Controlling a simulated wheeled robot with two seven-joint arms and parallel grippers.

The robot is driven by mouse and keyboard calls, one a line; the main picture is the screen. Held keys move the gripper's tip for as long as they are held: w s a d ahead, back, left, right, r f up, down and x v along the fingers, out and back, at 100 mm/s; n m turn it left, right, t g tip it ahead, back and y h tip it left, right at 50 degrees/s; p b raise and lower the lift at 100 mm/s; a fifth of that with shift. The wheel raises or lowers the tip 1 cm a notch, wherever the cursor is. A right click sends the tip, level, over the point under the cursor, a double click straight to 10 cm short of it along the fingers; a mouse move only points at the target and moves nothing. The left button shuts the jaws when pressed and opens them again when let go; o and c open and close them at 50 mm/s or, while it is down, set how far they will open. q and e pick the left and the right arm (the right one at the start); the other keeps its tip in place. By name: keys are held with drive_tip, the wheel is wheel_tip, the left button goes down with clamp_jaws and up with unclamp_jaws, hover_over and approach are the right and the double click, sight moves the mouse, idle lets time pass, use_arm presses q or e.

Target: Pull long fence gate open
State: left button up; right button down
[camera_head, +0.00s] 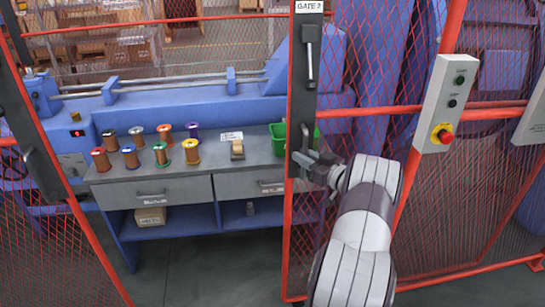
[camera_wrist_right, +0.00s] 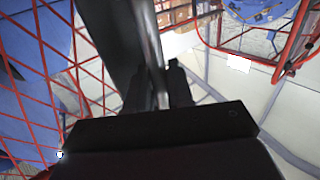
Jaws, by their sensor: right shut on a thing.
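The red-framed mesh gate (camera_head: 291,215) stands at the centre right of the head view, with a dark upright plate marked GATE 2 (camera_head: 309,6) on its edge. My right gripper (camera_head: 312,160) is at the lower part of this plate, shut on the gate's handle (camera_head: 304,138). In the wrist view the handle bar (camera_wrist_right: 149,45) runs between the two dark fingers (camera_wrist_right: 160,85). Much of the handle is hidden by the gripper. A gap lies left of the gate's edge. My left gripper is not in view.
A grey workbench (camera_head: 170,183) with several coloured spools and a green bin (camera_head: 278,138) stands beyond the gap. A red fence panel (camera_head: 75,215) is at left. A control box (camera_head: 447,103) with a red button is at right. Grey floor in front is clear.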

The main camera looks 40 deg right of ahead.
drive_tip(key=s+d, duration=0.1)
drive_tip(key=d, duration=0.1)
drive_tip(key=s+d, duration=0.2)
drive_tip(key=d, duration=0.1)
drive_tip(key=s+d, duration=0.2)
drive_tip(key=d, duration=0.1)
drive_tip(key=shift+s+d, duration=0.1)
drive_tip(key=shift+d, duration=0.1)
drive_tip(key=c, duration=1.2)
unclamp_jaws()
drive_tip(key=shift+o, duration=0.2)
drive_tip(key=s, duration=1.2)
drive_tip(key=shift+s+d, duration=0.3)
drive_tip(key=shift+s, duration=0.05)
